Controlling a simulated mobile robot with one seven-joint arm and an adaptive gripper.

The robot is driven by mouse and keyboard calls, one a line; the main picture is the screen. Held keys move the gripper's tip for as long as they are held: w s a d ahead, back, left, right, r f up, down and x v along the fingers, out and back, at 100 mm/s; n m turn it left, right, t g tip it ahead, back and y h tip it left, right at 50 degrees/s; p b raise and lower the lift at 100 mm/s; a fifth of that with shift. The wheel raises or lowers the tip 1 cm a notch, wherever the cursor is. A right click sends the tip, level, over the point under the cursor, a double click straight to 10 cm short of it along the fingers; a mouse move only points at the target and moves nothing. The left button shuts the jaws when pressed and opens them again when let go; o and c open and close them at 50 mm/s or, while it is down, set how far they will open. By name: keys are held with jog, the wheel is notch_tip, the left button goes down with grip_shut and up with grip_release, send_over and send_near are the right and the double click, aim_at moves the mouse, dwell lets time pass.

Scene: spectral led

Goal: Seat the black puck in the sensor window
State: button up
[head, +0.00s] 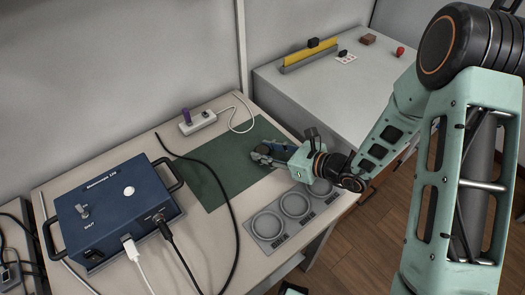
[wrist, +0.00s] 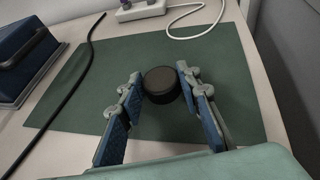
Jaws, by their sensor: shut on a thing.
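A round black puck (wrist: 162,88) is between the fingertips of my gripper (wrist: 160,76) in the wrist view, over the green mat (wrist: 70,105). The fingers are shut on its sides. In the head view my gripper (head: 265,154) is low over the right part of the mat, and the puck is hard to make out there. The dark blue instrument box (head: 115,215) stands left of the mat, with a toggle, a pale round spot on top and a dark fitting low on its front. I cannot tell which of these is the sensor window.
A grey tray (head: 253,228) with three round wells lies at the table's front right. A black cable (head: 217,180) crosses between box and mat. A white power strip (head: 198,123) is behind. A second bench (head: 335,95) holds small items.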

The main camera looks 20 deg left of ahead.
jog(key=shift+r, duration=0.8)
jog(key=s+d+r+p, duration=0.5)
jog(key=s+d+r, duration=0.2)
jog(key=d+r, duration=0.3)
jog(key=shift+d+r+p, duration=0.15)
jog(key=shift+r+p, duration=0.2)
jog(key=shift+r, duration=0.25)
jog(key=p, duration=0.1)
jog(key=d+p, duration=0.1)
jog(key=p, duration=0.1)
jog(key=shift+s+r, duration=0.2)
jog(key=shift+s, duration=0.15)
jog(key=shift+s+d+p, duration=0.1)
jog(key=shift+s+p, duration=0.1)
jog(key=shift+p, duration=0.6)
jog(key=shift+f, duration=0.1)
